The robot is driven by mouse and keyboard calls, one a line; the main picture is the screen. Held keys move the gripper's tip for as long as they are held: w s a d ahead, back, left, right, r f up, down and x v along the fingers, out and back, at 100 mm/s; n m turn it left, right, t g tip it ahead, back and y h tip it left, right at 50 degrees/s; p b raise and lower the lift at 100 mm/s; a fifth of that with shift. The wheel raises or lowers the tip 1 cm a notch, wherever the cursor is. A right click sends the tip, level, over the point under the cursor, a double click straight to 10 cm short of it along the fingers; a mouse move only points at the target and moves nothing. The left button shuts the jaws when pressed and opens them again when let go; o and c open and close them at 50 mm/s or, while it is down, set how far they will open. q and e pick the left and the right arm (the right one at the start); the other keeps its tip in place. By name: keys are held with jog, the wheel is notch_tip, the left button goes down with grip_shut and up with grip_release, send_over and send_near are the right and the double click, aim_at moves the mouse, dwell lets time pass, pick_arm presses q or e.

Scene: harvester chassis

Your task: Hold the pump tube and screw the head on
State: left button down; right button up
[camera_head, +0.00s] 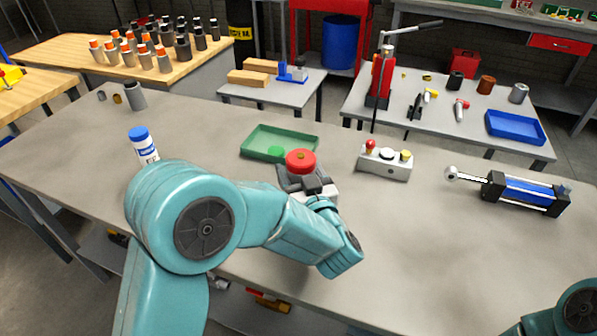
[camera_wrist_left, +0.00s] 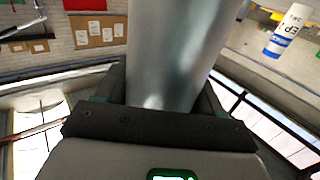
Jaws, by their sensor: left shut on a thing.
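The pump tube shows in the left wrist view as a smooth, shiny grey metal cylinder (camera_wrist_left: 170,50) between the jaws of my left gripper (camera_wrist_left: 162,98). In the head view my left gripper (camera_head: 298,180) is at the middle of the bench, just in front of the green tray. A round red piece (camera_head: 301,162) with a small gold centre shows at the jaws; the grey tube itself is hardly visible there. I cannot tell for certain which piece is the pump head. Part of my right arm shows at the lower right corner; its gripper is out of view.
A green tray (camera_head: 265,138) holds a green disc. A grey block (camera_head: 384,164) with red, white and yellow knobs stands to its right. A blue cylinder (camera_head: 527,191) lies at the right. A white bottle (camera_head: 145,148) stands left. Bare bench lies at front right.

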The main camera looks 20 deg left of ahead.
dwell(0.3)
pick_arm(q)
jog(key=c, duration=0.6)
grip_release()
jog(key=shift+f, duration=0.2)
jog(key=o, duration=0.5)
jog(key=shift+c, duration=0.2)
jog(key=shift+s+r, duration=0.1)
jog(key=b+v, duration=0.1)
jog(key=v, duration=1.1)
jog(key=shift+r, duration=0.1)
